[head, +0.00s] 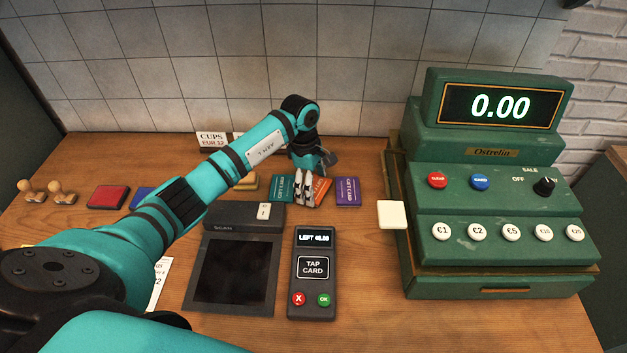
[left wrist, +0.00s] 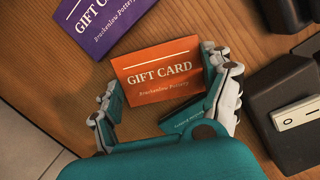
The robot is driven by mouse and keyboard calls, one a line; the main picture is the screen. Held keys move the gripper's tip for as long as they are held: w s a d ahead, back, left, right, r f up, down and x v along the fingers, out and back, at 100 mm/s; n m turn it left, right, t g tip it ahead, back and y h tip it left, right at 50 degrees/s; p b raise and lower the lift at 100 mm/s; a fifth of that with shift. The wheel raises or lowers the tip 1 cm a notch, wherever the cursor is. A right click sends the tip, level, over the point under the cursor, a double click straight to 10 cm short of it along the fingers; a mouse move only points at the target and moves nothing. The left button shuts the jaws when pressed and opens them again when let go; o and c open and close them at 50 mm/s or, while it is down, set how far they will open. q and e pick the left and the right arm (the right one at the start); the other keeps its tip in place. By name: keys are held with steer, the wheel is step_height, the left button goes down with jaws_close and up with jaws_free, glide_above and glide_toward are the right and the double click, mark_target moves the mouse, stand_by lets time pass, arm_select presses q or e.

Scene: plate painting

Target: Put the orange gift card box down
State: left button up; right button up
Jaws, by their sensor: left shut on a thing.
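The orange gift card box (head: 323,188) is at the back middle of the wooden counter, between a teal gift card box (head: 281,188) and a purple one (head: 348,191). My left gripper (head: 305,189) reaches down over it and is shut on it. In the left wrist view the orange box (left wrist: 158,72) sits between the two fingers of the gripper (left wrist: 163,95), its printed face toward the camera. I cannot tell whether it touches the counter. The teal box (left wrist: 187,118) is partly hidden by a finger and the gripper's body. My right gripper is not in view.
The purple box (left wrist: 100,22) is close beside the orange one. A scanner (head: 238,265) and a card reader (head: 314,275) stand in front. A green cash register (head: 490,205) stands at the right. Red (head: 108,197) and blue pads and stamps (head: 62,190) are at the left.

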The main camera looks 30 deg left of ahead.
arm_select(q)
steer(key=shift+f, duration=0.1)
steer(key=shift+f+b, duration=0.15)
steer(key=shift+b, duration=0.15)
steer(key=o, duration=0.9)
steer(key=shift+r+p, duration=0.4)
steer(key=shift+w+a+r+b, duration=0.1)
steer(key=shift+r+b, duration=0.2)
step_height(320, 180, up, 11)
steer(key=a+b, duration=0.1)
steer(key=b, duration=0.1)
steer(key=shift+s+a+b, duration=0.2)
steer(key=shift+a+b, duration=0.1)
